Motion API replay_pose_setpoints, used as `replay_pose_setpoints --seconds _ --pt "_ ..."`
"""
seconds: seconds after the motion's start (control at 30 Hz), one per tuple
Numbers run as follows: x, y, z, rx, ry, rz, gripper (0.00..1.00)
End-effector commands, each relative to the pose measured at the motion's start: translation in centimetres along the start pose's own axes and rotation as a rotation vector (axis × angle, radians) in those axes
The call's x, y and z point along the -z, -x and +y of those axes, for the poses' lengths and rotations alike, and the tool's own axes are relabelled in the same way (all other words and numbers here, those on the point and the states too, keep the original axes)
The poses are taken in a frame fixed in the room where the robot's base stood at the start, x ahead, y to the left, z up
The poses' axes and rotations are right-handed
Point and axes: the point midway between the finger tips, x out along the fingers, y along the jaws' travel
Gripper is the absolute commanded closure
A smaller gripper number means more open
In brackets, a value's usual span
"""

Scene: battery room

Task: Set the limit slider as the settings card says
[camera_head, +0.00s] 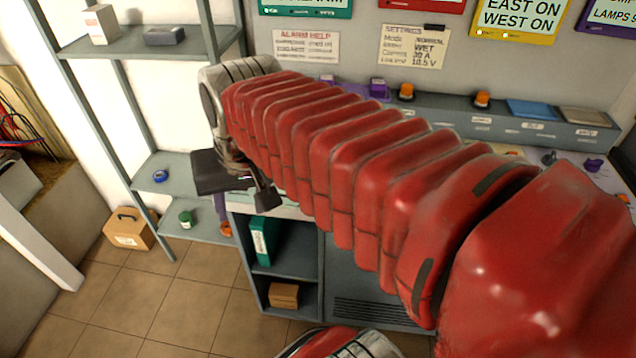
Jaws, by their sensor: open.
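The settings card (414,47) is a cream sheet on the back wall. My gripper (240,190) is open and empty, with dark fingers, at the left end of the grey bench (290,209). My red arm runs across the picture and covers most of the bench top. I cannot make out the limit slider; it may be behind the arm.
A grey shelf unit (150,45) with small items stands left of my gripper. Floor at lower left is clear.

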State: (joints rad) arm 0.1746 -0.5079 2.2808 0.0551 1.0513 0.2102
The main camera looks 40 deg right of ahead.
Motion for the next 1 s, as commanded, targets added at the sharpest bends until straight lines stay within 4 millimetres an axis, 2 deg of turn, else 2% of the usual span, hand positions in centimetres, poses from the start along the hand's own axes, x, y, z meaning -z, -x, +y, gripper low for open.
replay_pose_setpoints --seconds 0.03,0.2,0.57,0.8,1.0 --pt "1.1 -0.1 0.7 -0.008 -0.062 -0.023 0.59" --pt "4.0 -0.2 3.0 -0.022 -0.258 -0.100 0.59" --pt "9.7 -1.4 9.3 -0.042 -0.672 -0.255 0.59" --pt "12.6 -2.6 14.9 -0.048 -0.943 -0.357 0.59" --pt "14.2 -3.8 20.2 -0.046 -1.161 -0.441 0.59"
